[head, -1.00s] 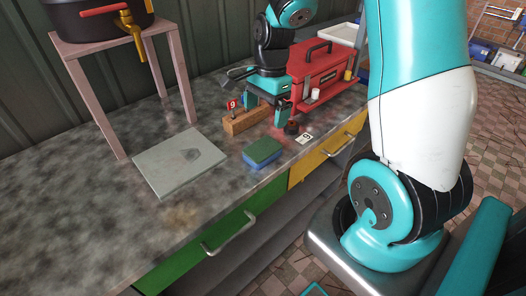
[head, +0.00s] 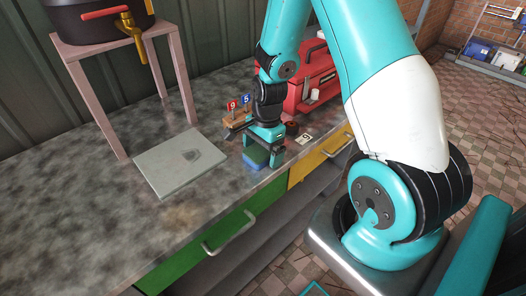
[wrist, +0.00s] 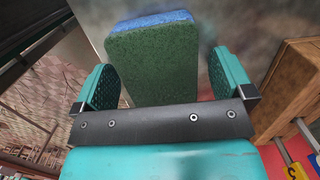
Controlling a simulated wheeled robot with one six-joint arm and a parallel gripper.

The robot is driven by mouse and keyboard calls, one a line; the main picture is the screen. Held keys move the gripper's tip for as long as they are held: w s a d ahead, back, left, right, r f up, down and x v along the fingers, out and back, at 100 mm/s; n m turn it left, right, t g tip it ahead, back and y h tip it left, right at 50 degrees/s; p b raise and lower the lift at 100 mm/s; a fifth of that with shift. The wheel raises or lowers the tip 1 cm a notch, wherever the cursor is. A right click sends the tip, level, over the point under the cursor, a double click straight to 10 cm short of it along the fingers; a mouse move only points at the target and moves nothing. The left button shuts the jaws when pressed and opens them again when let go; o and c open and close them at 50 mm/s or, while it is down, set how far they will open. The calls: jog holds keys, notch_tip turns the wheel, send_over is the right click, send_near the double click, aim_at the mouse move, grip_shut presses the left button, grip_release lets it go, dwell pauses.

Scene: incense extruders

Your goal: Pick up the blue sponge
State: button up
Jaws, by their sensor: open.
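The blue sponge (head: 252,159) has a green upper layer and a blue lower layer and lies on the worktop near its front edge. In the head view my gripper (head: 264,150) is over it and hides much of it. In the wrist view the sponge (wrist: 152,62) shows green face on, with its blue layer along the far edge. My gripper's two teal fingers (wrist: 164,78) are open, one on each side of the sponge, with a visible gap at least on the right. I cannot tell whether the left finger touches it.
A wooden block (head: 232,116) with number flags stands just behind my gripper. A red toolbox (head: 318,72) is at the back right, and a number card (head: 304,138) lies right of the gripper. A grey plate (head: 165,175) lies left; a pink stool (head: 182,80) carries a dark pot.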

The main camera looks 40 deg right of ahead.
jog(key=c, duration=1.1)
jog(key=shift+o, duration=0.2)
jog(key=shift+r, duration=0.15)
notch_tip(320, 180, up, 20)
